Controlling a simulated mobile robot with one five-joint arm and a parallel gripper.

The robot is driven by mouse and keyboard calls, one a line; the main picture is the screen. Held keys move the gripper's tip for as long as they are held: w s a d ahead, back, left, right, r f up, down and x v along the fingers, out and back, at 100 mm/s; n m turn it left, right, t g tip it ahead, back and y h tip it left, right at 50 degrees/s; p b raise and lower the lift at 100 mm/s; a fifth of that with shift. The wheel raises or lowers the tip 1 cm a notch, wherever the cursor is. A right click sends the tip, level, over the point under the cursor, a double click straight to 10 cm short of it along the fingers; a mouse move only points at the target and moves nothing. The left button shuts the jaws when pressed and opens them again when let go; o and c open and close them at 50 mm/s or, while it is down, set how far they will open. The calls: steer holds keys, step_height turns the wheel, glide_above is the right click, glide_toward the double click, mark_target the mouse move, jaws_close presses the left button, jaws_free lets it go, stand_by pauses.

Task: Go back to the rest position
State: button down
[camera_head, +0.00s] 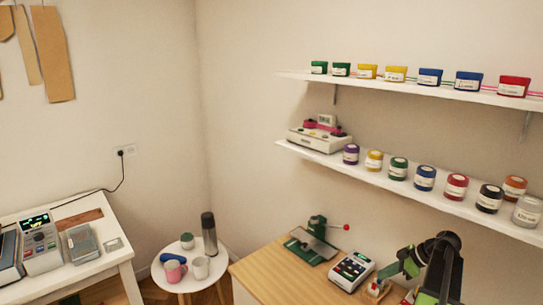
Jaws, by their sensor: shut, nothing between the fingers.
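My gripper (384,281) shows at the lower right, at the end of my dark and green arm (440,268). It is small in view and looks shut, with nothing seen between the fingers. It is over the right part of the wooden table (275,281), close to a small reddish-brown item (375,291). I cannot tell whether it touches that item. My arm hides part of the table's right side.
A calculator-like device (352,271) and a green press with a red knob (313,247) stand left of my gripper. Two wall shelves (400,185) with coloured jars hang above. A round white table (186,284) holds mugs and a flask. A white desk (99,263) stands left.

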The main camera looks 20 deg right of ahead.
steer(key=w+a+f+n+g, duration=0.15)
steer(key=w+a, duration=0.25)
steer(key=a, duration=0.8)
steer(key=w+a+n+g, duration=0.15)
steer(key=w+a, duration=0.25)
steer(key=a, duration=0.8)
steer(key=w+a+f+n+g, duration=0.1)
steer(key=w+a+g, duration=0.15)
steer(key=a, duration=0.85)
steer(key=s+a+f+m+h, duration=0.1)
steer(key=s+a+m+h, duration=0.15)
steer(key=a, duration=0.55)
steer(key=s+a+f+m+h, duration=0.1)
steer(key=s+a+f+m, duration=0.15)
steer(key=a, duration=0.55)
steer(key=d+m, duration=0.1)
steer(key=m, duration=0.1)
steer(key=d+m+h, duration=0.1)
steer(key=d+m, duration=0.1)
steer(key=s+d+m, duration=0.1)
steer(key=m, duration=0.2)
steer(key=shift+d+r+g+h, duration=0.15)
steer(key=shift+r+g+h, duration=0.15)
steer(key=shift+g+h, duration=0.05)
